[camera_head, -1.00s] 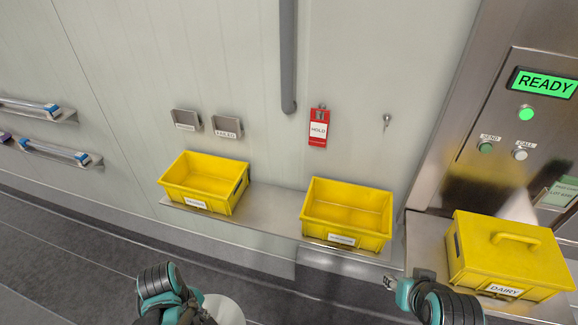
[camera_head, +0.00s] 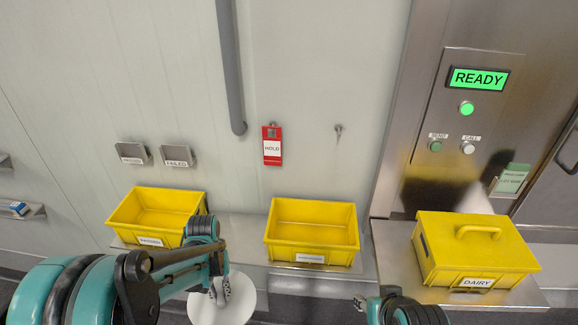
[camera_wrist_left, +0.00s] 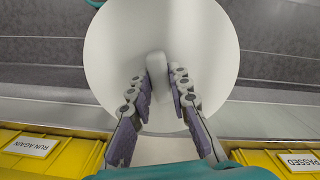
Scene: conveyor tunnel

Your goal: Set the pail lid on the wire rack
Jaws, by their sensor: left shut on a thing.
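The pail lid is a round white disc (camera_head: 235,305) with a small raised handle, low in front of the shelf in the head view. My left gripper (camera_head: 220,290) is above it, fingers pointing down. In the left wrist view the lid (camera_wrist_left: 205,40) fills the upper middle, and the left gripper's fingers (camera_wrist_left: 160,90) are closed on its handle (camera_wrist_left: 157,66). My right gripper (camera_head: 361,303) is only partly in view at the bottom edge; its fingers are too little visible to judge. I cannot make out a wire rack in either view.
On the steel shelf stand an open yellow PASSED bin (camera_head: 150,222), a second open yellow bin (camera_head: 310,237) and a lidded yellow DAIRY box (camera_head: 470,255). A red HOLD tag (camera_head: 272,146) hangs on the wall. A green READY display (camera_head: 478,78) is lit at right.

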